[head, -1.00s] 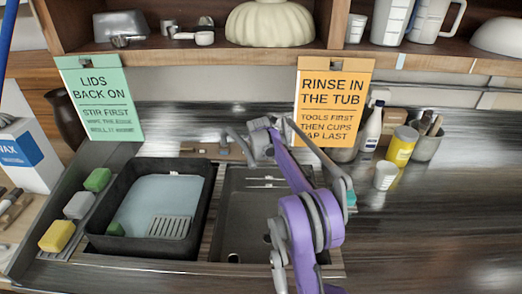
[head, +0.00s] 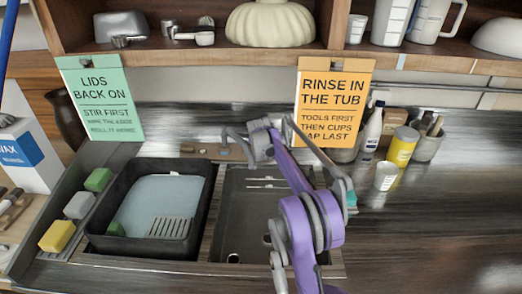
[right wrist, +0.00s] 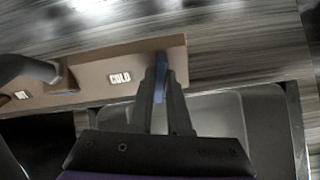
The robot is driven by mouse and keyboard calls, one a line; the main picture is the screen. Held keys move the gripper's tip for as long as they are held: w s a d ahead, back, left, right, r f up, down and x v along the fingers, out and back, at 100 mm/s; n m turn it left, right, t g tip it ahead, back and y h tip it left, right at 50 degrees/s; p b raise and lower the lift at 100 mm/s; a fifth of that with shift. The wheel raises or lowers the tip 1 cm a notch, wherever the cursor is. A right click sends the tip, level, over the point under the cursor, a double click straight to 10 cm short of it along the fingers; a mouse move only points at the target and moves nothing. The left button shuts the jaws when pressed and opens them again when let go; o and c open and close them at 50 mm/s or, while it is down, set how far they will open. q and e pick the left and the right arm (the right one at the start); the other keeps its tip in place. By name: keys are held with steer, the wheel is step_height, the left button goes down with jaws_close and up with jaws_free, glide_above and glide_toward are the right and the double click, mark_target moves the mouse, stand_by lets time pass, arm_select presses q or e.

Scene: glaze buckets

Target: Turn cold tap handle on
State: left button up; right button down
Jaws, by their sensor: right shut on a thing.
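The cold tap handle (right wrist: 159,84) is a blue lever at the right end of a tan tap panel (right wrist: 90,75), just right of a "COLD" label (right wrist: 120,78) in the right wrist view. My right gripper (right wrist: 161,72) is shut on this blue handle, with a dark finger on either side of it. A grey spout (right wrist: 30,68) comes in at the left of the panel. In the head view my purple right arm reaches over the right basin to the tap area, and it hides the handle. My left gripper is not in view.
A black tub (head: 97,215) stands left of the dark right basin (head: 240,215). An orange sign (head: 334,90) hangs behind my arm, and a green sign (head: 100,95) hangs at the left. A white cup (head: 385,176) and yellow tin (head: 402,147) stand right.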

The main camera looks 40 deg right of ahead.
steer(key=c, duration=0.9)
jaws_free()
steer(key=shift+o, duration=0.2)
steer(key=v, duration=1.1)
steer(key=shift+f, duration=0.15)
